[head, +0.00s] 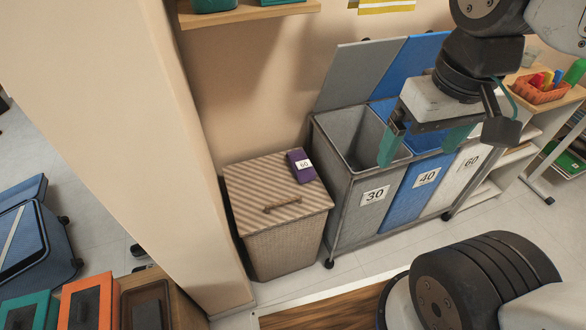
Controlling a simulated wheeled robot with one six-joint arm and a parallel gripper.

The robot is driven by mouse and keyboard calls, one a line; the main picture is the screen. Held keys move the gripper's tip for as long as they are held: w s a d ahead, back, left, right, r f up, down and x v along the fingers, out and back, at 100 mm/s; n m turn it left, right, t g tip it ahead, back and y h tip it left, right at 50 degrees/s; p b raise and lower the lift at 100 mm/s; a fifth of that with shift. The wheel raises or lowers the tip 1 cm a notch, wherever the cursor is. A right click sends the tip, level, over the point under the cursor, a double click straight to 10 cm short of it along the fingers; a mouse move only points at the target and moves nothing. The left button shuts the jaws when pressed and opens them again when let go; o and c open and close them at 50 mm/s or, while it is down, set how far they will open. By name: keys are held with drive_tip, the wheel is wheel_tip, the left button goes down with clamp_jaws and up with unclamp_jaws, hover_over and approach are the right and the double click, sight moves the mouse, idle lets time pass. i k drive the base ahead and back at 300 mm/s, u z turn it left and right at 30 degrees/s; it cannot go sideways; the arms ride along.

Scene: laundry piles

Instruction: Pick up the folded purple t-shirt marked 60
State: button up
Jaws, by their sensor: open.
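The folded purple t-shirt (300,166) with a white label marked 60 lies on the lid of the wicker hamper (283,240), near the lid's back right corner. My gripper (421,154) is in the upper right, with its two teal-lined fingers spread apart and nothing between them. It appears in front of the sorting bins, to the right of the t-shirt and clear of it.
A wheeled sorter with bins marked 30 (374,196), 40 (426,178) and 60 (471,162) stands right of the hamper, its grey and blue lids raised. A wall pillar (190,150) stands left of the hamper. A wall shelf (250,12) hangs above. Several coloured boxes (78,303) are at the lower left.

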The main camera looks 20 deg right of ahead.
sight(303, 170)
drive_tip(key=u, duration=0.05)
drive_tip(key=k, duration=0.5)
drive_tip(key=z, duration=0.6)
drive_tip(key=i, duration=0.8)
drive_tip(key=u, duration=1.25)
